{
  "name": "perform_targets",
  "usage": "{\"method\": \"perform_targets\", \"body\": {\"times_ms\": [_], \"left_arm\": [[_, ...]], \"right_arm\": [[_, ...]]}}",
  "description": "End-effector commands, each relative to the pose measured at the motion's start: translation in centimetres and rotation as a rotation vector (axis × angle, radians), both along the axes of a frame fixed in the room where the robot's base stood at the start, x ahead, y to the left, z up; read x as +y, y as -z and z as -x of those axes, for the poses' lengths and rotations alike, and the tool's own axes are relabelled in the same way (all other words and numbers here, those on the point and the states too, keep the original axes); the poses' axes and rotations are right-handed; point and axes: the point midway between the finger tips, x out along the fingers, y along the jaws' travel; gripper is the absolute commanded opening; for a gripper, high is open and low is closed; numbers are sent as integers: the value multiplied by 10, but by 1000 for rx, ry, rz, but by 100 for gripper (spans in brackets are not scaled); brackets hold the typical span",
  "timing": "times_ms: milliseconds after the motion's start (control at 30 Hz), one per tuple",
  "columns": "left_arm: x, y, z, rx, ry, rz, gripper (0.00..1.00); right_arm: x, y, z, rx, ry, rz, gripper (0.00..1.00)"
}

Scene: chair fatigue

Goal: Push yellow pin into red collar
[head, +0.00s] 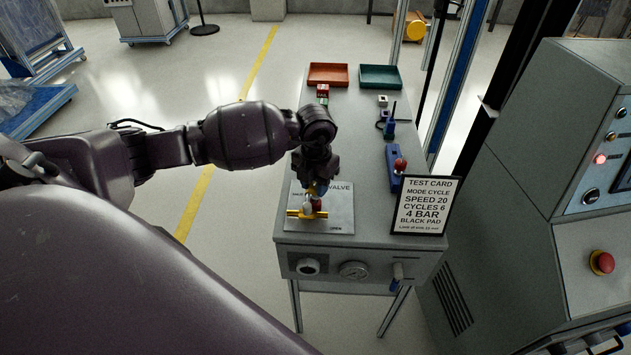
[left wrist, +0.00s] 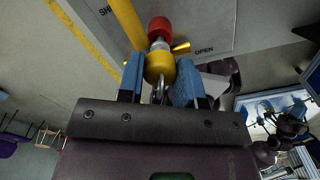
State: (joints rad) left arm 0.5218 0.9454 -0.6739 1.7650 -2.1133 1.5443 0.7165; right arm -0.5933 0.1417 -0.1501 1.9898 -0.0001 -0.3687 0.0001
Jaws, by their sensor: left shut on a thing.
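The yellow pin (left wrist: 160,68), with a round head and a metal ring, sits between the blue finger pads of my left gripper (left wrist: 159,80), which is shut on it. The red collar (left wrist: 160,28) lies just beyond the pin, in line with it; a short pale metal part shows between them. In the head view my left gripper (head: 318,188) points down over the valve plate, and the red collar (head: 317,205) shows just below its tips. How deep the pin's shaft sits is hidden. My right gripper is in neither view.
A yellow valve lever (head: 297,214) lies beside the collar on the grey valve plate (head: 335,222). The test card (head: 425,205) stands to the right. A blue fixture with a red knob (head: 400,164), an orange tray (head: 328,74) and a green tray (head: 380,76) are farther back.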

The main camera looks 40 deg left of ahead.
Motion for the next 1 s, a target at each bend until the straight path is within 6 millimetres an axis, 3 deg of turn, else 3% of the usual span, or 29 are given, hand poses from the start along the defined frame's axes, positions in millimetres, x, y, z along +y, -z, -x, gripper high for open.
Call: {"method": "perform_targets", "body": {"times_ms": [400, 867, 900, 1000], "left_arm": [[0, 9, 0, 0, 0, 0, 12], [0, 18, 0, 0, 0, -1, 12], [0, 18, 0, 0, 0, -1, 36], [0, 18, 0, 1, -1, -1, 51]], "right_arm": [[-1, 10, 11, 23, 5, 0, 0], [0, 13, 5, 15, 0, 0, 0], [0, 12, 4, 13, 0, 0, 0], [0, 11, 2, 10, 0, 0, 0]]}}
